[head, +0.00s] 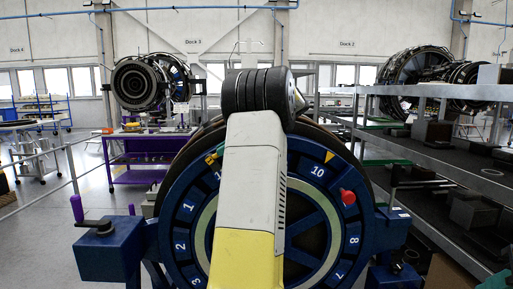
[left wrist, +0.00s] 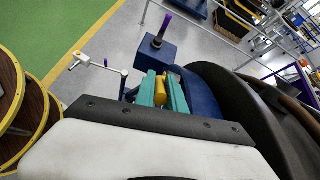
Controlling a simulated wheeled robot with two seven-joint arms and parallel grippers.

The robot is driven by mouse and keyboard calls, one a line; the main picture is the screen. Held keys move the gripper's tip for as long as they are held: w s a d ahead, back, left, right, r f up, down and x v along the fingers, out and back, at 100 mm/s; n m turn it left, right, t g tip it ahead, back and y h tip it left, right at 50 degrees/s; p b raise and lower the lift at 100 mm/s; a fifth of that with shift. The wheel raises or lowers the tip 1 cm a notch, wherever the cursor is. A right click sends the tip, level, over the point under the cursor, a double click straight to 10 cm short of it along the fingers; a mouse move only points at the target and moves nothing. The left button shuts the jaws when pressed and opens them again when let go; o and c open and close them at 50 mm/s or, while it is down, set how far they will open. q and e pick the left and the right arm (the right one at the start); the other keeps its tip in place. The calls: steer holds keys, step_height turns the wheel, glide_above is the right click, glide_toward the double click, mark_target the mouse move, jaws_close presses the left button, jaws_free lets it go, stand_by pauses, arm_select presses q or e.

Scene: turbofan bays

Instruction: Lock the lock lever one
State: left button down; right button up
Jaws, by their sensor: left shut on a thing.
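A large dark blue wheel (head: 330,227) with numbered segments stands upright in front of me in a blue stand. My white and yellow left arm crosses its middle. My left gripper has teal fingers (left wrist: 162,88), shut on a yellow handle (left wrist: 160,94) close to the blue wheel rim. The yellow handle also shows in the head view (head: 210,159) at the upper left of the wheel, partly hidden by my arm. I cannot tell from a label whether it is lock lever one. My right gripper is not in view.
A blue box (head: 108,250) with a purple-knobbed crank (head: 77,209) stands left of the wheel. A red knob (head: 348,197) sits on the wheel's right side. Grey shelves (head: 440,168) stand at the right. A purple cart (head: 140,143) is behind, with open floor at left.

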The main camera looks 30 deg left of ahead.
arm_select(q)
steer(key=shift+d+f, duration=0.1)
steer(key=shift+f, duration=0.05)
steer(key=c, duration=1.4)
jaws_free()
steer(key=v, duration=0.8)
